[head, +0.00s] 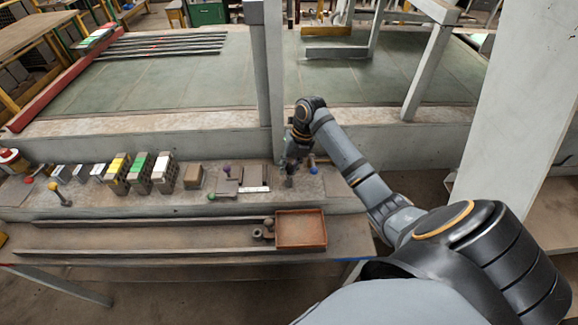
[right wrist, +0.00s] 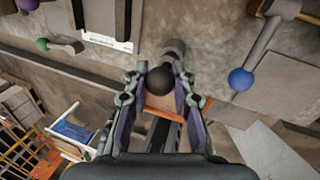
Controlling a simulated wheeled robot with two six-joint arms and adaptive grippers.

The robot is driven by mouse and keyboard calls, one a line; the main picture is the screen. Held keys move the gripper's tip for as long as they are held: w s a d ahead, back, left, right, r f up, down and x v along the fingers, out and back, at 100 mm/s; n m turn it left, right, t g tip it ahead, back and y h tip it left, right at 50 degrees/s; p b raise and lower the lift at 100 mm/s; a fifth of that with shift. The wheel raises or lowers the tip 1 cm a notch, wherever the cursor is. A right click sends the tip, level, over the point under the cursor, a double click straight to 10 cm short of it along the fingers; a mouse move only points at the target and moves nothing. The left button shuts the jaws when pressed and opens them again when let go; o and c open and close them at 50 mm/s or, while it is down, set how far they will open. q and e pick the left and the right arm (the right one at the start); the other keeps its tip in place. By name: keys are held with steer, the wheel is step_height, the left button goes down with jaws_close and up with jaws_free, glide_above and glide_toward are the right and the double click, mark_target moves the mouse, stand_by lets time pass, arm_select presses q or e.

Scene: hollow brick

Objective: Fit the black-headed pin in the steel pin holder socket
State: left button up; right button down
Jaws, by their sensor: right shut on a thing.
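My right gripper (head: 292,158) is over the right part of the work ledge, with its fingers pointing down. In the right wrist view its fingers (right wrist: 161,84) are closed around the black-headed pin (right wrist: 161,77), whose round black head shows between them. A grey cylindrical part (right wrist: 176,48) shows just beyond the head; I cannot tell whether it is the pin's shaft or a socket. In the head view a dark upright piece (head: 290,182) shows below the gripper. I cannot make out for certain which piece is the steel pin holder. My left gripper is not in view.
A blue-headed pin (right wrist: 240,79) lies close on the right of the wrist view; a green-headed pin (right wrist: 42,44) is on the left. Grey plates (head: 256,177) and several hollow bricks (head: 140,172) stand left of the gripper. A rusty tray (head: 301,242) sits in front, lower down.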

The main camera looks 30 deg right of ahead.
steer(key=shift+f+b, duration=0.55)
steer(key=shift+f, duration=0.4)
steer(key=c, duration=1)
jaws_free()
steer(key=shift+c, duration=0.2)
steer(key=shift+r, duration=0.1)
steer(key=v, duration=1.2)
